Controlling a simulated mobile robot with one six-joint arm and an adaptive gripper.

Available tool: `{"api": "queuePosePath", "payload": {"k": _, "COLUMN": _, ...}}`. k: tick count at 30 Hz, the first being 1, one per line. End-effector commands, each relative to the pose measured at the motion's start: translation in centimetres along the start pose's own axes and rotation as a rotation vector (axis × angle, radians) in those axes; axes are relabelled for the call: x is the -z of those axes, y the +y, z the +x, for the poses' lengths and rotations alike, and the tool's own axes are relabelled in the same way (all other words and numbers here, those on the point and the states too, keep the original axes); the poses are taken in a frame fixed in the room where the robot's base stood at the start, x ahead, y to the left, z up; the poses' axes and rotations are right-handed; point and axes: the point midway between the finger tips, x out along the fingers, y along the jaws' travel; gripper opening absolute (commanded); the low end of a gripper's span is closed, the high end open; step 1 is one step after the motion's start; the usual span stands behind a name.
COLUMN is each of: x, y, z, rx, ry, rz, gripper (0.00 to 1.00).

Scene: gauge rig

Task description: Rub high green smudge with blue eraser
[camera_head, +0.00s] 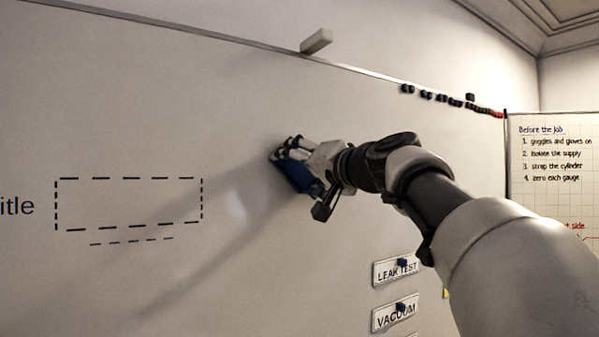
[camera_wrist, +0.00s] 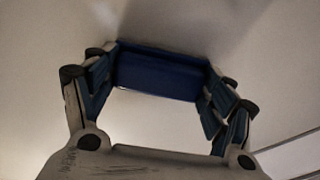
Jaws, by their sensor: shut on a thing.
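My gripper (camera_head: 289,150) is shut on the blue eraser (camera_head: 297,172) and holds it at the whiteboard (camera_head: 120,120). In the wrist view the eraser (camera_wrist: 157,75) sits between the two fingers of my gripper (camera_wrist: 160,85), its far side toward the board. I cannot tell if it touches the surface. No green smudge shows in either view; my gripper and the eraser hide part of the board. A faint pale patch shows on the board left of and below the eraser.
A pale block (camera_head: 317,41) sits on the board's top edge. Several small black magnets (camera_head: 440,97) line the upper right. A "LEAK TEST" label (camera_head: 396,270) and a "VACUUM" label (camera_head: 395,313) are below my arm. A dashed box (camera_head: 129,204) is at left; a written chart (camera_head: 553,160) stands at right.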

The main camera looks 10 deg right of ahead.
Motion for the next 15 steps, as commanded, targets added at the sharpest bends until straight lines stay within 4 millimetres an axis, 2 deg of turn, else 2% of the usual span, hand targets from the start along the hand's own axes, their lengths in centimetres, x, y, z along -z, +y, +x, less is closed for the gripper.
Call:
{"api": "queuePosePath", "payload": {"k": 8, "x": -1.8, "y": -1.8, "z": 0.1, "rx": 0.002, "ry": -0.002, "rz": 0.001, "gripper": 0.57}}
{"api": "queuePosePath", "payload": {"k": 15, "x": -1.4, "y": -2.4, "z": 0.2, "rx": 0.0, "ry": 0.0, "rz": -0.001, "gripper": 0.57}}
